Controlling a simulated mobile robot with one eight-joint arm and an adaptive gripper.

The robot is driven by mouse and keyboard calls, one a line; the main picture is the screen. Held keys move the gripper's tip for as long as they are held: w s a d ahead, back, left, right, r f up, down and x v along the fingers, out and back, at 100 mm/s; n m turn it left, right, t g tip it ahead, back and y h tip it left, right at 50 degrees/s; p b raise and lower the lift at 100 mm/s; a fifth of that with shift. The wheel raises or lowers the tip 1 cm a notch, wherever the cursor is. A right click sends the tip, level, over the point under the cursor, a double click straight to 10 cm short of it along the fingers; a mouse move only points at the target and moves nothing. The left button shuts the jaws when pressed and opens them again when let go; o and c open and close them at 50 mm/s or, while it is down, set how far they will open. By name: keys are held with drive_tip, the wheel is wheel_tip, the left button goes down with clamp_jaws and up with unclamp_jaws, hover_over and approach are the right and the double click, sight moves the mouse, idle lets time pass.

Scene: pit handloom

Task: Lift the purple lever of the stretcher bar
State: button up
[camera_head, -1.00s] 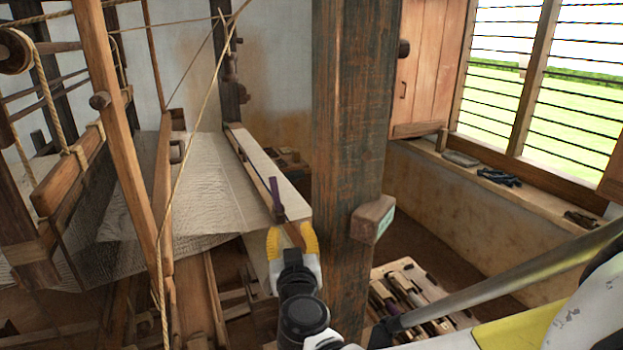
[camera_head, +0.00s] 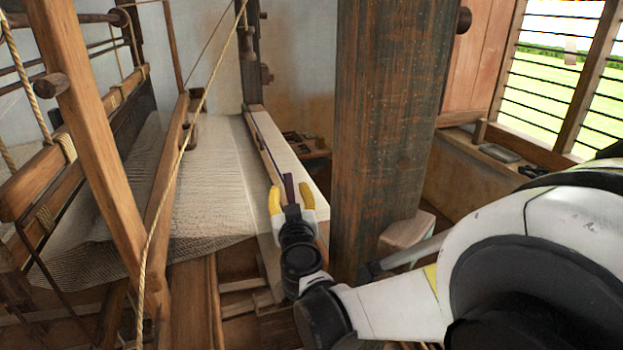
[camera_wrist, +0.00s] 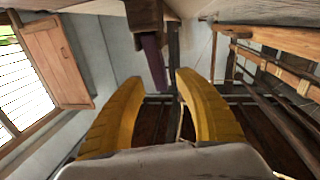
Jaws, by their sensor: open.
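The purple lever (camera_head: 288,187) stands at the near end of the stretcher bar, a long pale beam (camera_head: 290,150) along the cloth's right edge. My gripper (camera_head: 291,192) is open, with yellow fingers, and overlaps the lever's lower part in the head view. In the wrist view the lever (camera_wrist: 153,62) hangs from a dark wooden block (camera_wrist: 145,20) at the top. Its tip lies between and beyond the two open fingers (camera_wrist: 155,95). I cannot tell whether a finger touches it. The lever's base is hidden behind my gripper in the head view.
A thick wooden post (camera_head: 385,130) stands close to the right of my gripper, with a wooden block (camera_head: 407,236) low on it. Woven cloth (camera_head: 215,185) and the loom frame (camera_head: 100,160) with ropes lie to the left. A shuttered window (camera_head: 560,85) is at the far right.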

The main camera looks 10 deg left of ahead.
sight(289, 187)
drive_tip(key=shift+x, duration=1.75)
clamp_jaws()
